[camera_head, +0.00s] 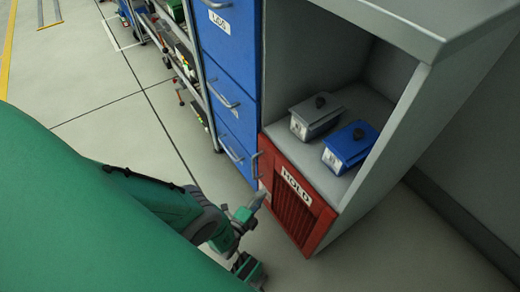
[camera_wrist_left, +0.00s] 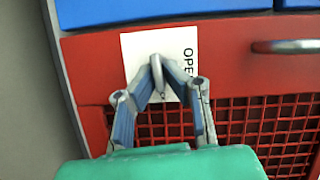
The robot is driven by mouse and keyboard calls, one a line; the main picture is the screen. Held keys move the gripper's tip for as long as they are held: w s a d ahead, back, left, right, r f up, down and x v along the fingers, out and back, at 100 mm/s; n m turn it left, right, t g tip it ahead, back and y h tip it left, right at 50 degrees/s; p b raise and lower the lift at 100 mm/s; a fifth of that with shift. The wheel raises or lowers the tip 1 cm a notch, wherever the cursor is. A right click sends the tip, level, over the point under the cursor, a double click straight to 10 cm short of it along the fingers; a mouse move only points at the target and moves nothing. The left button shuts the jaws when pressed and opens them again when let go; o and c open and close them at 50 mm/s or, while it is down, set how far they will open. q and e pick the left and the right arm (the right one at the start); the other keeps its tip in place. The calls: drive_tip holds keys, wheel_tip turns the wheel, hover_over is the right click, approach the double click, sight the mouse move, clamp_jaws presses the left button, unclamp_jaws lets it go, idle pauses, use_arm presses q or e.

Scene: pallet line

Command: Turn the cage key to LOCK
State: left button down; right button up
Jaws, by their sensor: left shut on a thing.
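The red cage (camera_head: 292,214) has a mesh front and a white HOLD label in the head view. In the left wrist view, the red cage front (camera_wrist_left: 225,60) carries a white plate (camera_wrist_left: 182,45) with sideways lettering, partly hidden, reading "OPE". My left gripper (camera_head: 263,193) reaches the left edge of the cage front. In the left wrist view its fingertips (camera_wrist_left: 158,88) meet on a small grey metal key (camera_wrist_left: 157,68) in front of the plate. The fingers cover part of the key, so how far it is turned is unclear. My right gripper does not show.
A metal handle (camera_wrist_left: 287,46) sticks out beside the plate. Blue drawers (camera_head: 233,88) with bar handles stand left of the cage. A grey box (camera_head: 316,118) and a blue box (camera_head: 349,146) sit on the shelf above. Open floor (camera_head: 120,110) lies to the left.

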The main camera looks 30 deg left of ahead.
use_arm(q)
drive_tip(key=shift+s+d+f, duration=0.2)
drive_tip(key=c, duration=1.7)
unclamp_jaws()
drive_tip(key=shift+c, duration=0.2)
drive_tip(key=shift+o, duration=0.3)
drive_tip(key=shift+w, duration=0.1)
drive_tip(key=shift+a+r, duration=0.1)
drive_tip(key=s, duration=0.7)
drive_tip(key=shift+s, duration=0.25)
drive_tip(key=shift+r, duration=0.1)
